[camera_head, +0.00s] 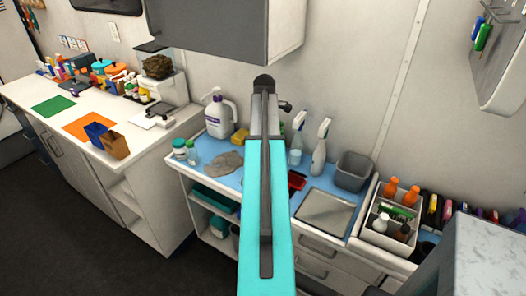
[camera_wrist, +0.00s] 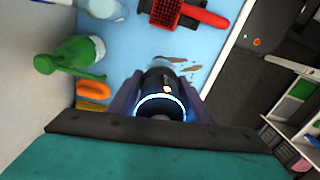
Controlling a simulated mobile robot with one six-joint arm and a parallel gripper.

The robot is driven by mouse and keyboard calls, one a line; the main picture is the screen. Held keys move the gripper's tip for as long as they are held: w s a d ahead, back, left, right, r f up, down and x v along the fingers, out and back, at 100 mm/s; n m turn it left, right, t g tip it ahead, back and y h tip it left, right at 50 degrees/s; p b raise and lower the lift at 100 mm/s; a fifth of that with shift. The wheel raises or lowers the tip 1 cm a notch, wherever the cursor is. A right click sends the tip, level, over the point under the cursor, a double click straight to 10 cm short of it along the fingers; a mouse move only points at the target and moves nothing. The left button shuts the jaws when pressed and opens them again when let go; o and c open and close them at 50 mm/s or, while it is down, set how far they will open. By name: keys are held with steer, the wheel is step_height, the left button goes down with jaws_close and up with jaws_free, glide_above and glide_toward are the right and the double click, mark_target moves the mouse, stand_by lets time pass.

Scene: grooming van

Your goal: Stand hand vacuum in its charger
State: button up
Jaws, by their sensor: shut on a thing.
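My gripper (camera_wrist: 160,103) is shut on a dark, rounded body with a glowing pale-blue ring, which I take to be the hand vacuum (camera_wrist: 160,84). In the wrist view it sits between the two fingers above the blue counter top, and only its ringed end shows well. In the head view my arm hides most of the gripper and what it holds. I cannot pick out the charger with certainty in either view.
On the blue counter (camera_head: 207,187) stand a white jug (camera_head: 219,118), spray bottles (camera_head: 319,150), a grey bin (camera_head: 354,172) and a metal tray (camera_head: 325,212). A red brush (camera_wrist: 178,14) lies there too. A grey cabinet (camera_head: 230,28) hangs above. The white counter (camera_head: 60,130) at left holds many items.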

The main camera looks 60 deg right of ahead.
steer(key=shift+w+d, duration=0.25)
steer(key=shift+d, duration=0.1)
steer(key=shift+f+p, duration=0.85)
steer(key=shift+f, duration=1.05)
steer(key=o, duration=1.1)
steer(key=shift+o, duration=0.2)
steer(key=shift+r, duration=0.2)
steer(key=shift+r+b, duration=1.05)
steer(key=shift+r, duration=2.65)
steer(key=shift+c, duration=0.5)
